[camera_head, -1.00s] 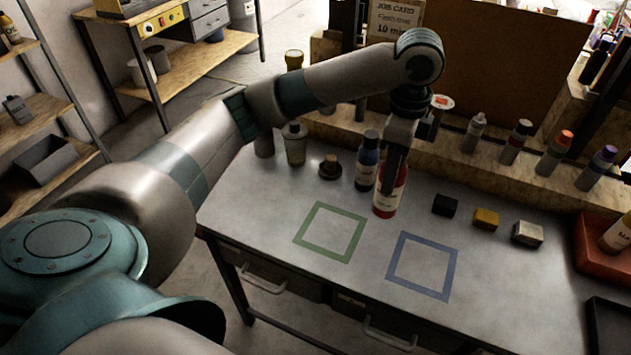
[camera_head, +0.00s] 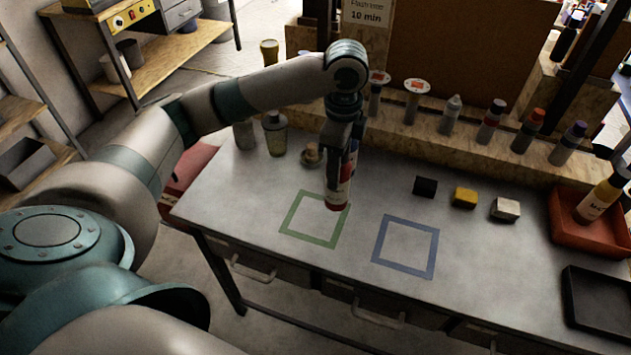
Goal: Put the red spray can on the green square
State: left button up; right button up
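The red spray can (camera_head: 338,192) hangs upright under my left gripper (camera_head: 339,168), which is shut on its upper part. The can's base shows at the upper right corner of the green square (camera_head: 291,224), overlapping its outline in the camera_head view. I cannot tell for sure how far the base is above the table. The inside of the green square is empty. My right gripper is not in view.
A blue square outline (camera_head: 378,245) lies to the right. A blue bottle (camera_head: 354,160) is mostly hidden behind my gripper. Black (camera_head: 425,187), yellow (camera_head: 465,197) and pale (camera_head: 505,209) blocks stand farther right. A red tray (camera_head: 584,238) holds a bottle.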

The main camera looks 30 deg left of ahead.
pick_arm(q)
jog(key=a+f, duration=0.1)
jog(key=s+a+f, duration=0.1)
jog(key=a, duration=0.1)
jog(key=s+a+f+p, duration=0.1)
jog(key=shift+a, duration=0.2)
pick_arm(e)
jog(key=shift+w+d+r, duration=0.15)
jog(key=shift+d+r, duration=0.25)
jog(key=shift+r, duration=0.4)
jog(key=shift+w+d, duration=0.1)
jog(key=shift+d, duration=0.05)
pick_arm(q)
notch_tip(320, 180, down, 4)
jog(key=shift+r+p, duration=0.1)
jog(key=shift+p, duration=0.7)
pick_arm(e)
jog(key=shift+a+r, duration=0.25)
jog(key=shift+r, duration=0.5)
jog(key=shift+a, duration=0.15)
pick_arm(q)
jog(key=o, duration=1.6)
jog(key=shift+s+f, duration=0.1)
jog(key=shift+f, duration=0.1)
jog(key=shift+c, duration=0.2)
